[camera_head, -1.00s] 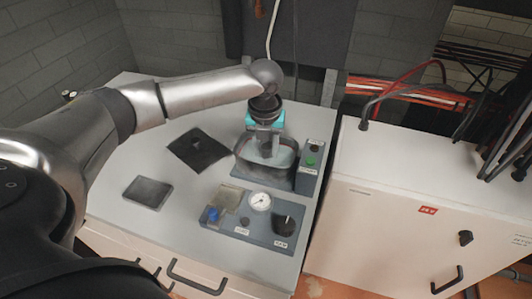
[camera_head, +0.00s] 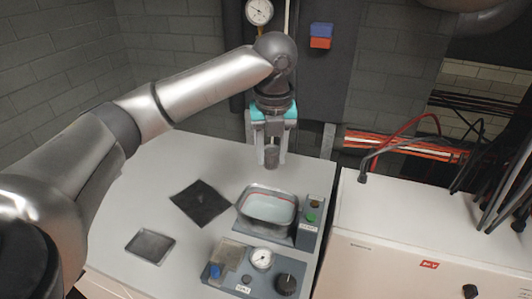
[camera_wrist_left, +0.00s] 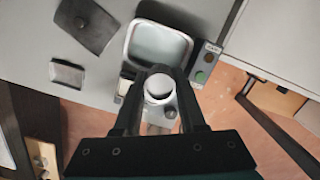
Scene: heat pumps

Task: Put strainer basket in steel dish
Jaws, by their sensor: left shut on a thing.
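My left gripper (camera_head: 271,160) is shut on the strainer basket (camera_head: 271,156), a small grey cylinder held upright in the air above and behind the liquid-filled basin. In the left wrist view the round, pale top of the basket (camera_wrist_left: 159,86) sits between the fingers of my left gripper (camera_wrist_left: 158,92). The steel dish (camera_head: 150,246), a shallow grey rectangular tray, lies at the left front of the worktop, well apart from the gripper. It also shows at the left in the left wrist view (camera_wrist_left: 67,75). My right gripper is not in view.
The basin (camera_head: 268,207) holds pale liquid and has a button panel (camera_head: 310,219) beside it. A dark square mat (camera_head: 201,203) with a small thing on it lies left of the basin. A gauge panel (camera_head: 252,268) stands in front. A white cabinet (camera_head: 410,230) is at the right.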

